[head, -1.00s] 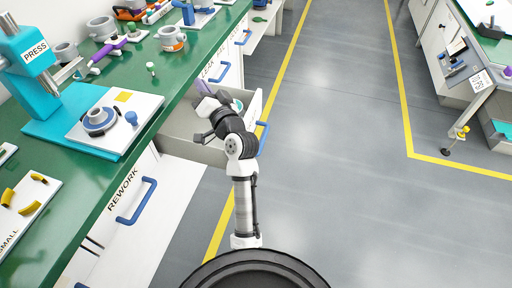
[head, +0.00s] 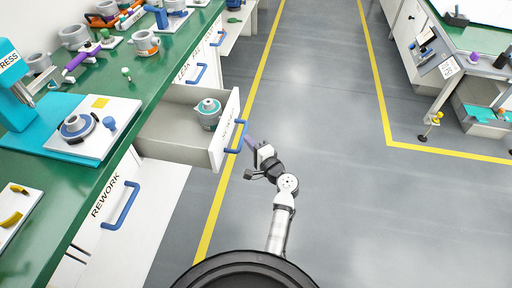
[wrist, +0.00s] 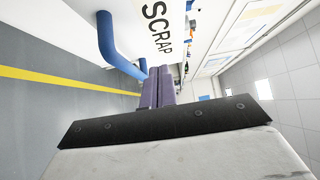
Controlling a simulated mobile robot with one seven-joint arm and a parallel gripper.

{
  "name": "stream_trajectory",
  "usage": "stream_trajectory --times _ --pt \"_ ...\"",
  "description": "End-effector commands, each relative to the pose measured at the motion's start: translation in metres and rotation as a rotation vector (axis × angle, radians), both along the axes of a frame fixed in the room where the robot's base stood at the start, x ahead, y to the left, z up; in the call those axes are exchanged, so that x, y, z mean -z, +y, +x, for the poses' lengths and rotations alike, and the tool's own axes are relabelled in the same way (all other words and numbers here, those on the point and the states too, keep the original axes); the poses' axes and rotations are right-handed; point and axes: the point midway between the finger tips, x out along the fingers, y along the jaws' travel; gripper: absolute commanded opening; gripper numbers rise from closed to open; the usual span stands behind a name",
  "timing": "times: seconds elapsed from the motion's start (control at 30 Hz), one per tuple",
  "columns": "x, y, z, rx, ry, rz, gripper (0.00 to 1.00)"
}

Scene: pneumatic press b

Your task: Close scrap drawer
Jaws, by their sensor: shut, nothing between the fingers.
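The scrap drawer (head: 180,148) is pulled out from under the green workbench in the head view. A grey and teal part (head: 208,112) lies inside it. Its white front with a blue handle (head: 236,136) faces right, over the floor. In the wrist view the front (wrist: 165,12) shows the word SCRAP, with the blue handle (wrist: 108,40) at its left. My gripper (head: 250,142) is just outside the drawer front, close to the handle. Its purple fingers (wrist: 158,88) are together and empty. I cannot tell whether they touch the front.
The rework drawer (head: 110,205) below the bench is shut, its blue handle sticking out. The green bench top (head: 120,85) holds a press (head: 14,85) and several parts. The floor (head: 320,120) to the right is clear. Another bench (head: 470,40) stands far right.

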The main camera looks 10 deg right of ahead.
Motion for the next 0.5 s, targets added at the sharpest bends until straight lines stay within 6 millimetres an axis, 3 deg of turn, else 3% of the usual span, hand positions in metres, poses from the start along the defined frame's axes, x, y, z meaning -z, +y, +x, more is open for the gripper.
stream_trajectory --times 0.17,0.3,0.5 --pt "-0.003 0.019 0.032 -0.002 0.001 0.002 0.0" --pt "-0.002 0.04 0.036 -0.002 0.001 0.0 0.0" --pt "-0.001 0.052 0.04 0.001 0.0 -0.001 0.0"
